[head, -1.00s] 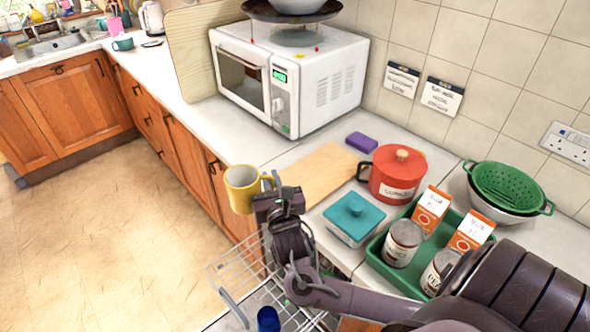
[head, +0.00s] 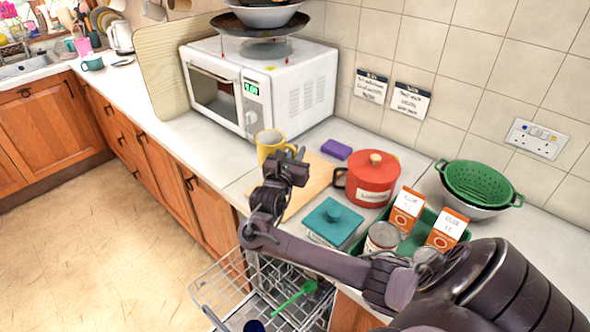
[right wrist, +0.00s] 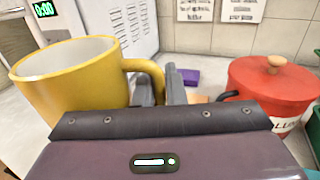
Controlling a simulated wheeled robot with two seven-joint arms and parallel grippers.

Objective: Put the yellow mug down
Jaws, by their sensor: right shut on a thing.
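The yellow mug (head: 271,146) is upright, over the counter by the wooden board, in front of the microwave. My right gripper (head: 291,160) is shut on the mug's handle. The right wrist view shows the mug (right wrist: 75,85) at the left, its handle between the gripper's fingers (right wrist: 160,88); its inside looks empty. I cannot tell whether the mug's base touches the surface, because the gripper and arm hide part of it. My left gripper is not in view.
A wooden board (head: 318,176) lies on the counter, with a red pot (head: 372,180) to its right and a teal lidded dish (head: 332,222) in front. A purple sponge (head: 336,149) lies behind. The white microwave (head: 290,88) stands at the back. An open dishwasher rack (head: 225,290) is below.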

